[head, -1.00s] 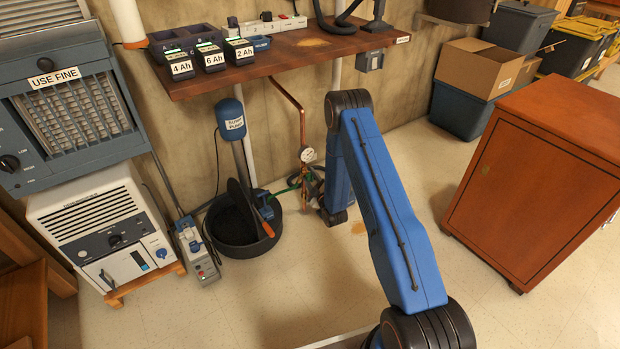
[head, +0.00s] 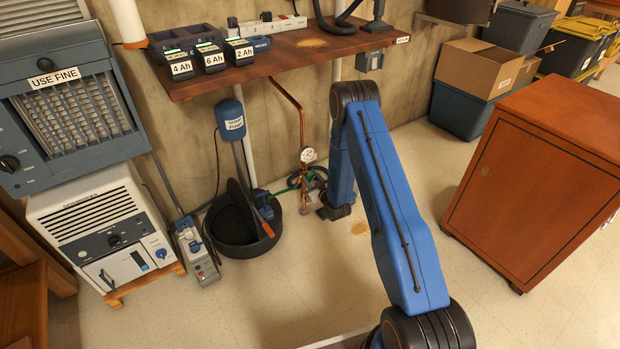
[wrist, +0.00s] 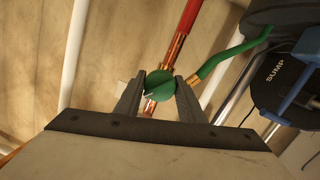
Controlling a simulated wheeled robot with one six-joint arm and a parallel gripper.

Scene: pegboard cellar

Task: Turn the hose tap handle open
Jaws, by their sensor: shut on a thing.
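The hose tap handle (wrist: 160,84) is a green, rounded piece with a pale mark, seen in the wrist view on the copper pipe (wrist: 150,107). My gripper (wrist: 159,88) is shut on it, one dark finger on each side. A green hose (wrist: 232,53) runs off to the upper right. In the head view the copper tap pipe (head: 304,198) stands at the foot of the wall, below a round white gauge (head: 307,154). My arm hides part of that area, and the handle cannot be made out clearly there.
A black sump tub (head: 238,236) with a blue pump (head: 231,117) stands left of the tap. A wooden shelf (head: 290,52) with battery packs is above. A brown cabinet (head: 535,180) stands at right. The floor (head: 290,285) in front is clear.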

